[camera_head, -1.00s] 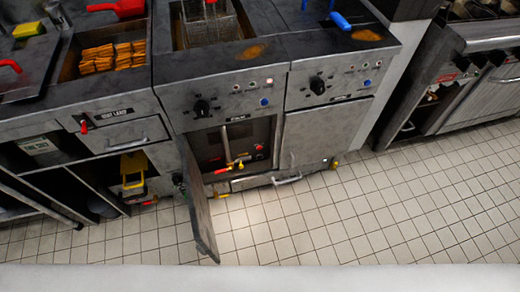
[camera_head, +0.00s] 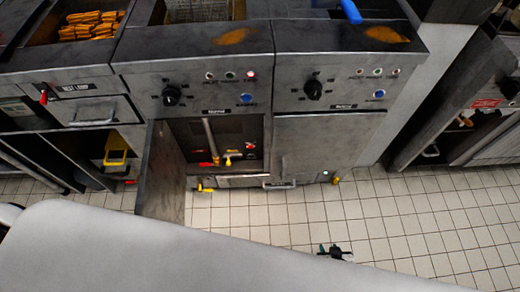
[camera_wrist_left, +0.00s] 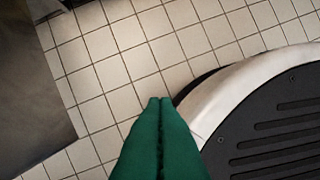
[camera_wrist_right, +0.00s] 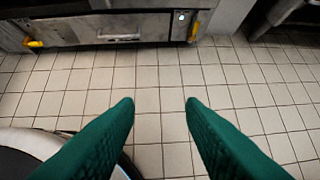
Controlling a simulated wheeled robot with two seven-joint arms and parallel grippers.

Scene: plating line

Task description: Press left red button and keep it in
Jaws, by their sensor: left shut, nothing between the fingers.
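The left fryer's cabinet is open, and a small red spot (camera_head: 250,147) inside it may be the red button; it is too small to be sure. The open cabinet door (camera_head: 160,172) hangs out at its left side. My left gripper (camera_wrist_left: 160,101) is shut and empty, above the tiled floor in the left wrist view; the head view does not show it. My right gripper (camera_head: 335,251) is low over the floor, in front of the fryers and away from the cabinet. It is open and empty in the right wrist view (camera_wrist_right: 160,101).
Inside the cabinet are a pale pipe (camera_head: 211,138) and red and yellow handles. Blue buttons (camera_head: 246,97) (camera_head: 379,94) and knobs (camera_head: 171,95) (camera_head: 313,89) sit on the front panels. A yellow bin (camera_head: 116,151) stands left. The tiled floor (camera_head: 390,210) at right is clear.

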